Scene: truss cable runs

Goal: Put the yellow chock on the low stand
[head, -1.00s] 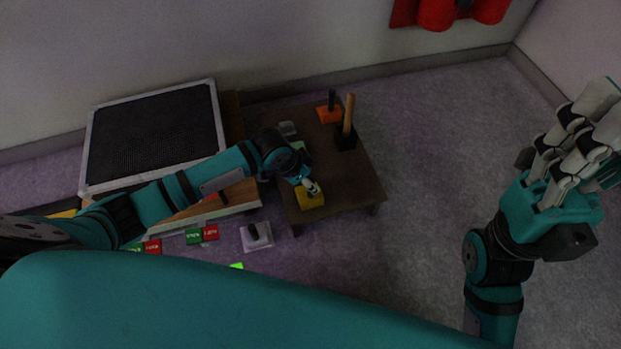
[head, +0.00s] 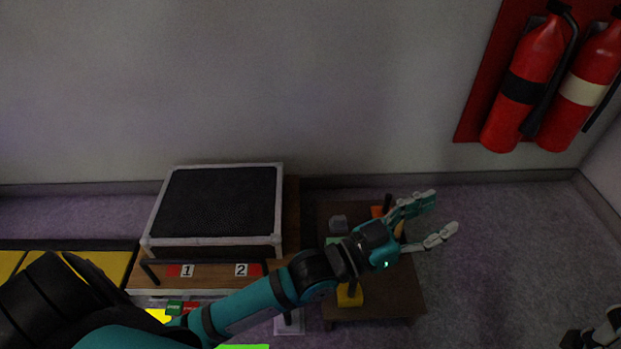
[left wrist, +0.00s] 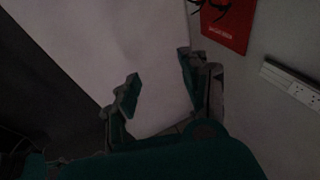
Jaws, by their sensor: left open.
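The yellow chock (head: 350,295) sits on the low dark-brown stand (head: 395,300), near its front edge. My left forearm and wrist partly cover the stand and hide part of the chock's surroundings. My left gripper (head: 438,215) is open and empty, above and to the right of the chock and apart from it. In the left wrist view its spread fingers (left wrist: 158,66) have only wall between them. My right gripper (head: 600,335) shows only in part at the bottom right corner, too cut off to judge its fingers.
A grey block (head: 338,222) and an orange piece (head: 377,211) are at the stand's back. A black mesh panel in a pale frame (head: 282,205) rests on a wooden bench at left. Red extinguishers (head: 520,95) hang at right. Floor right of the stand is clear.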

